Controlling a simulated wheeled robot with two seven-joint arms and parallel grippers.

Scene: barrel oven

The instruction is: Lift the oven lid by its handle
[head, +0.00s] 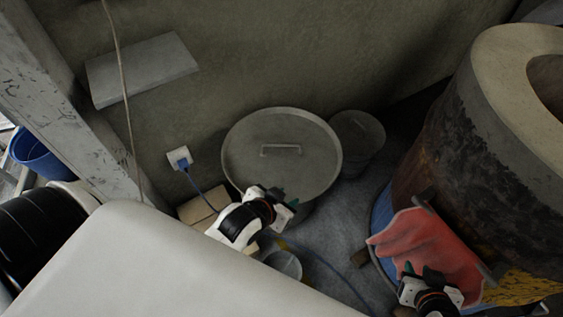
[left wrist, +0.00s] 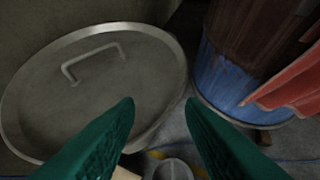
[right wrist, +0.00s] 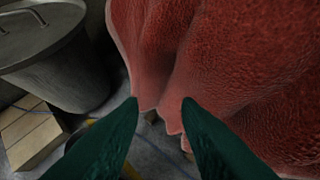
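A round grey metal lid (head: 257,172) with a raised bar handle (head: 280,148) covers a large pot by the wall. In the left wrist view the lid (left wrist: 130,115) and its handle (left wrist: 92,62) show at the upper left, ahead of the fingers. My left gripper (head: 287,203) is over the lid's near right edge, its green fingers apart and empty; the handle is not between them. My right gripper (head: 420,272) is in front of a red cloth (head: 425,240) hanging on the barrel oven (head: 440,145). Its fingers are apart, with the cloth just beyond them.
A smaller lidded pot (head: 357,135) stands right of the large one. A wall outlet (head: 179,157) is at left. A white surface (head: 130,265) fills the lower left.

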